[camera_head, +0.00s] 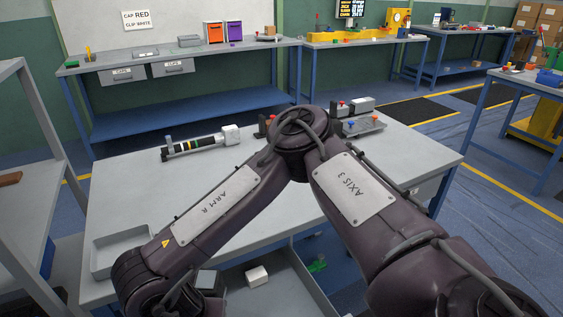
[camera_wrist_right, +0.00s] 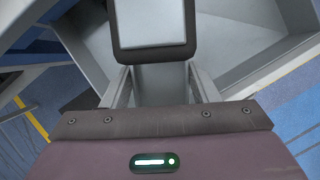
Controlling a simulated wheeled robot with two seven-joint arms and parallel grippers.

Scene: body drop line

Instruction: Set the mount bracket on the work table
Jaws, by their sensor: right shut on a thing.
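My right gripper (camera_wrist_right: 157,75) is shut on a pale grey piece with a dark rounded rim, which I take to be the mount bracket (camera_wrist_right: 152,28). Its full shape is cut off by the top of the wrist view. Grey walls and a panel lie beyond it, with blue floor at the sides. In the head view my right arm bends across the work table (camera_head: 130,200) and its wrist is at the lower left, low by the table's front edge. The right fingertips cannot be made out there. My left gripper is not in view.
A black cylindrical tool with a yellow band (camera_head: 205,143) and a fixture with red and blue knobs (camera_head: 360,124) stand on the table. An empty grey tray (camera_head: 122,250) sits at its front left. A white block (camera_head: 257,275) lies in an open bin below the front edge.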

